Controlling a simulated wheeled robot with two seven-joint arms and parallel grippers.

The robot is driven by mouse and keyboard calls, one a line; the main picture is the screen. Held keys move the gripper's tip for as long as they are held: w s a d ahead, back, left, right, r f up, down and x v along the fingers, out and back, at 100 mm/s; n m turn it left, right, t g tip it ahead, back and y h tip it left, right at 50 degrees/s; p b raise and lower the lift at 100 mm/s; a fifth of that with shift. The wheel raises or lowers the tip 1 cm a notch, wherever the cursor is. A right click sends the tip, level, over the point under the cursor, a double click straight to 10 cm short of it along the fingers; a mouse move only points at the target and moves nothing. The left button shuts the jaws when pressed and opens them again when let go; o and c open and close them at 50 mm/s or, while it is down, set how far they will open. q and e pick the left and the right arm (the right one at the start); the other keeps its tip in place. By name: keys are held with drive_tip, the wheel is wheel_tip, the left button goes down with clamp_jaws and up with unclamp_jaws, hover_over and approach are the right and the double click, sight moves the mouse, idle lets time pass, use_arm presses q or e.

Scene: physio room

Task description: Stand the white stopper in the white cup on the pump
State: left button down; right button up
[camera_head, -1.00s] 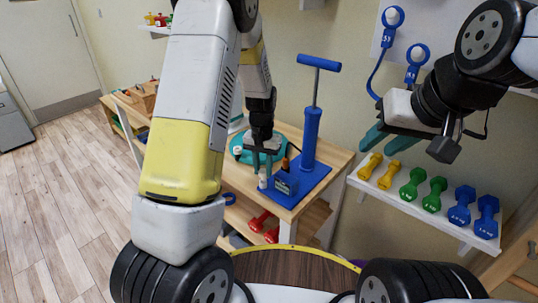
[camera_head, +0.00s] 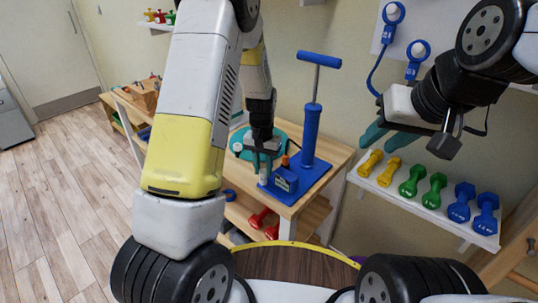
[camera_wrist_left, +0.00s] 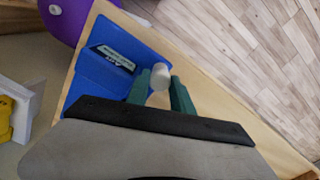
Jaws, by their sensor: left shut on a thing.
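My left gripper (camera_head: 264,164) is over the near left part of the blue pump (camera_head: 310,137), pointing down. It is shut on the white stopper (camera_wrist_left: 160,74), which shows between the green fingertips in the left wrist view. In the head view a small white piece (camera_head: 263,179) shows just below the fingertips, beside the pump's labelled block (camera_head: 286,180). I cannot make out the white cup apart from the stopper, nor whether they touch. My right gripper (camera_head: 389,137) is open and empty, off to the right above the dumbbell shelf.
The pump's blue base (camera_head: 318,174) stands on a wooden table (camera_head: 338,158), near its front edge. A teal round thing (camera_head: 288,131) lies behind my left gripper. A white shelf (camera_head: 432,205) with yellow, green and blue dumbbells is to the right. Red dumbbells sit on the lower shelf.

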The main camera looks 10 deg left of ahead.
use_arm(q)
drive_tip(key=shift+f, duration=0.4)
drive_tip(key=c, duration=1)
unclamp_jaws()
drive_tip(key=shift+c, duration=0.2)
drive_tip(key=shift+o, duration=0.2)
drive_tip(key=shift+d, duration=0.1)
drive_tip(key=shift+r, duration=0.1)
drive_tip(key=shift+d+r, duration=0.1)
drive_tip(key=shift+r, duration=1.95)
drive_tip(key=shift+a+r, duration=0.2)
drive_tip(key=shift+r, duration=1.2)
